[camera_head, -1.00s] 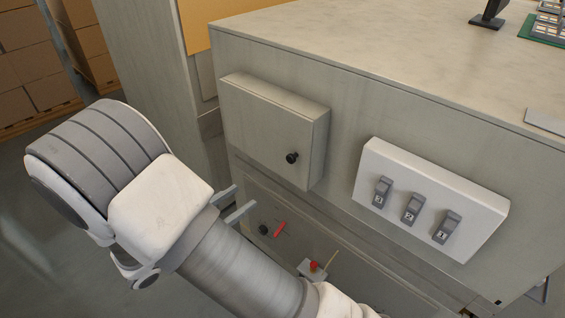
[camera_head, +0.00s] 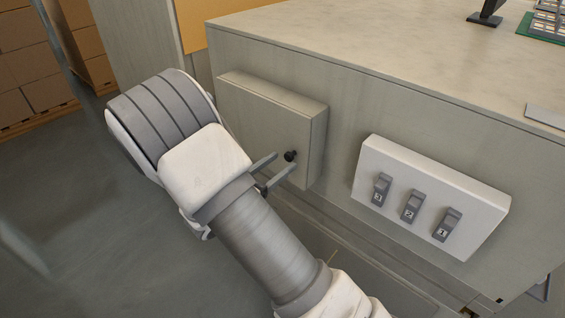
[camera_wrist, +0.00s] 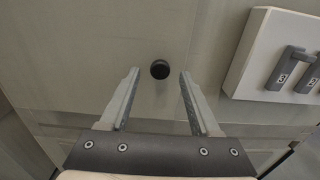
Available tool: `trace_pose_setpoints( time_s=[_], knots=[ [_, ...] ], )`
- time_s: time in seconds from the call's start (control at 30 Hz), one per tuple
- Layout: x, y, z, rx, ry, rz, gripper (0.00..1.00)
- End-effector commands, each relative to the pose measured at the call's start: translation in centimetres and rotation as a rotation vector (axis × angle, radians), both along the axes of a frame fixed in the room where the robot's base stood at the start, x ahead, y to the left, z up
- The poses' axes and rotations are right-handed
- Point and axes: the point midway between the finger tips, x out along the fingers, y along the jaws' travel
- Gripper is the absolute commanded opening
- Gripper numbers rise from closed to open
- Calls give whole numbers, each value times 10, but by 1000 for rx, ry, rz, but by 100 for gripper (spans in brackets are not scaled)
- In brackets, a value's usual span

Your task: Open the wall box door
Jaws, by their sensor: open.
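The wall box (camera_head: 265,115) is a grey-beige box on the side of the bench, with its door shut. Its round black knob (camera_head: 290,156) sits near the door's lower right. My gripper (camera_head: 275,170) is open, with its two grey fingers pointing at the door around the knob's height. In the wrist view the knob (camera_wrist: 160,69) lies ahead of the gap between the open fingertips of my gripper (camera_wrist: 160,74), roughly centred. I cannot tell how far the tips are from the door. My wrist hides the box's lower left part in the head view.
A white panel (camera_head: 430,190) with several numbered grey switches is mounted right of the box; it also shows in the wrist view (camera_wrist: 262,50). The bench top (camera_head: 380,40) juts above. Stacked cartons (camera_head: 40,70) stand at the far left. The floor at left is clear.

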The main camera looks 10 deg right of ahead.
Motion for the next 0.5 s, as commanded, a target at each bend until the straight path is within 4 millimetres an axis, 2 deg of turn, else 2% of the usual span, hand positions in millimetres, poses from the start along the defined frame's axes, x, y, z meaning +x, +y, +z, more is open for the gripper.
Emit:
trace_pose_setpoints(
  time_s=[0.2,0.47,0.5],
  knots=[
    [9,-13,0,0,0,-1,63],
    [10,-14,0,0,0,0,63],
    [10,-14,0,0,0,0,58]
  ],
)
